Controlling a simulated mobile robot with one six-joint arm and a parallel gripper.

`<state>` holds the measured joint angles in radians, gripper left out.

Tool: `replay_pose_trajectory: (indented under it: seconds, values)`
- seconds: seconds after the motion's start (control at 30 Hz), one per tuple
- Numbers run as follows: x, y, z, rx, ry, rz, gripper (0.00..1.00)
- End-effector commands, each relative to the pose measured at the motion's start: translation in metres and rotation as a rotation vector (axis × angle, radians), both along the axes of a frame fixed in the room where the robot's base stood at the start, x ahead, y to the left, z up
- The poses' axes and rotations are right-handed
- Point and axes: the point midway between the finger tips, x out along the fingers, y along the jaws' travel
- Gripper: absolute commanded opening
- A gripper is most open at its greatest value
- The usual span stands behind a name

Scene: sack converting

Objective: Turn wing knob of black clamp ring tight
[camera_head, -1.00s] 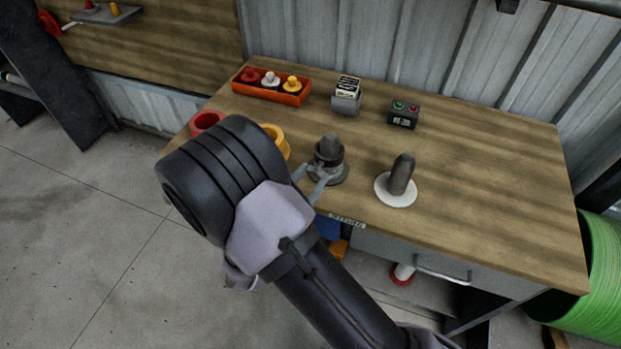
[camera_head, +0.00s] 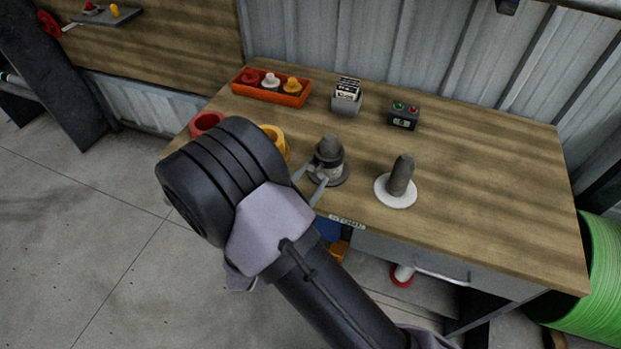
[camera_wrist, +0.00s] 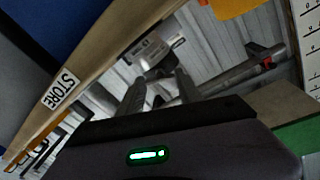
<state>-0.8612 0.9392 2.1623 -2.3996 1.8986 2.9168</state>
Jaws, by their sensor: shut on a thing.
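The black clamp ring (camera_head: 328,158) sits around an upright grey post on a round grey base, near the front edge of the bench. My gripper (camera_head: 315,173) reaches it from the front left, its two fingers at the ring's near side. It is shut on the wing knob, which is too small and covered to make out clearly. In the wrist view the two fingers of my gripper (camera_wrist: 160,75) point at a grey part with a small label. How tight the ring is cannot be seen.
A second dark post stands on a white disc (camera_head: 396,200) to the right. Red (camera_head: 207,121) and yellow (camera_head: 274,136) rings lie left, close behind my arm. An orange tray (camera_head: 272,95), a card holder (camera_head: 346,101) and a button box (camera_head: 404,115) stand behind. The bench's right side is clear.

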Motion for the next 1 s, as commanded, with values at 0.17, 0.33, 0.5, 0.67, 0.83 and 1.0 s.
replay_pose_trajectory:
  seconds: [0.17,0.33,0.5,0.67,0.83,1.0]
  values:
    - [0.000,0.000,0.000,0.000,0.000,0.000,0.43]
    - [0.000,0.000,0.000,-0.001,0.000,0.000,0.64]
    - [0.000,0.000,0.000,-0.001,0.000,0.000,0.64]
    - [-0.007,0.005,0.001,0.000,0.001,0.003,0.64]
    - [-0.048,0.028,0.004,-0.003,0.002,0.009,0.64]
    - [-0.100,0.055,0.004,-0.002,0.001,0.008,0.64]
